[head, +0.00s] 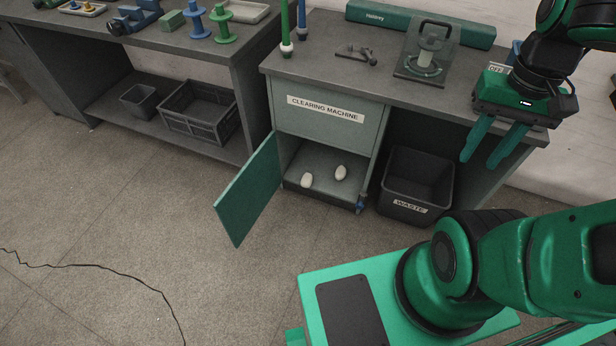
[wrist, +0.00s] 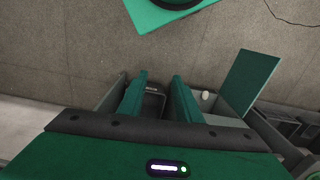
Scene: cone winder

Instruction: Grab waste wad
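Two pale, rounded wads lie on the floor of the open lower compartment of the clearing machine (head: 306,125) in the head view. The left wad (head: 306,180) is nearer the front, and the right wad (head: 341,172) lies a little farther back. One wad (wrist: 205,95) also shows in the wrist view, right of the fingers; I cannot tell which one. The compartment's green door (head: 247,190) is swung open to the left. My gripper (head: 481,146) is open and empty, high at the right, above and right of the waste bin and well away from the wads.
The black waste bin (head: 417,187) stands right of the compartment, under the counter. A glass-shielded device (head: 427,55) and a small grey tool (head: 355,54) sit on top. A black crate (head: 200,112) lies on the left bench's shelf.

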